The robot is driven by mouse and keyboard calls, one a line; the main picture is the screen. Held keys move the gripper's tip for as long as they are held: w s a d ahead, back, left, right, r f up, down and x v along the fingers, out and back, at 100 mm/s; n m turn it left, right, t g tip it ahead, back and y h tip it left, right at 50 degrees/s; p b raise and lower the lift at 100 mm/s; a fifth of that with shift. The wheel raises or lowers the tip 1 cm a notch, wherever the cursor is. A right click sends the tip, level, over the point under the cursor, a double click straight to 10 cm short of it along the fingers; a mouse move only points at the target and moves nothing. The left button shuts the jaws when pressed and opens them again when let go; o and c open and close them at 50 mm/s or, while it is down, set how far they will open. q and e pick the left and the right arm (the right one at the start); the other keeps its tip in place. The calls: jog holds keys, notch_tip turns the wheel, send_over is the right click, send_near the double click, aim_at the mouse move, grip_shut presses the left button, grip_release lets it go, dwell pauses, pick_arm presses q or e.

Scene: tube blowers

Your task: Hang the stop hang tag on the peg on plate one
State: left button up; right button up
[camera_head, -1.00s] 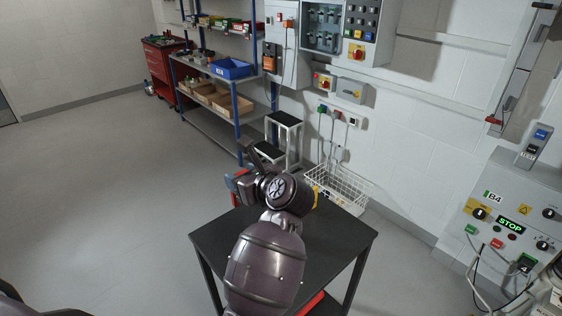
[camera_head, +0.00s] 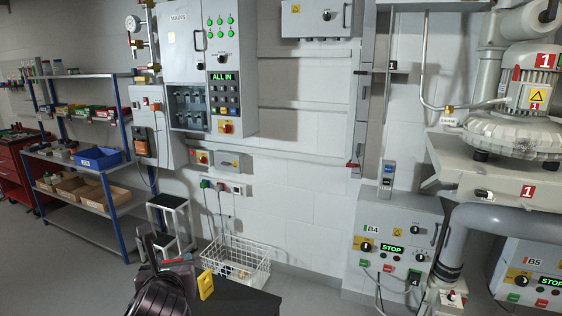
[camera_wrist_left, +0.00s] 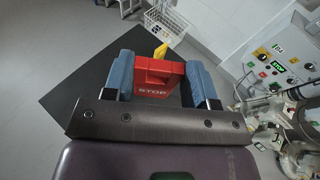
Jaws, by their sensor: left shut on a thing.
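In the left wrist view the red stop hang tag (camera_wrist_left: 153,91) is held between the blue fingers of my left gripper (camera_wrist_left: 160,76), its white STOP lettering facing the camera. In the head view this gripper (camera_head: 176,264) is at the bottom left, over the dark table, with the tag mostly hidden. I cannot make out which of these bears a peg. My right gripper is not in view.
A yellow object (camera_head: 206,285) is beside my left gripper, near the dark table top (camera_head: 240,298). A white wire basket (camera_head: 238,262) stands by the wall. The B4 control box (camera_head: 398,240) and a large grey pipe (camera_head: 500,222) are at the right.

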pick_arm(q)
jog(key=s+f+m+h, duration=0.2)
jog(key=s+f+h, duration=0.1)
jog(key=s+f, duration=0.3)
jog(key=shift+s+d+f+m+h, duration=0.3)
jog(key=shift+f+m+h, duration=0.1)
jog(key=shift+f, duration=0.45)
jog(key=shift+r, duration=0.1)
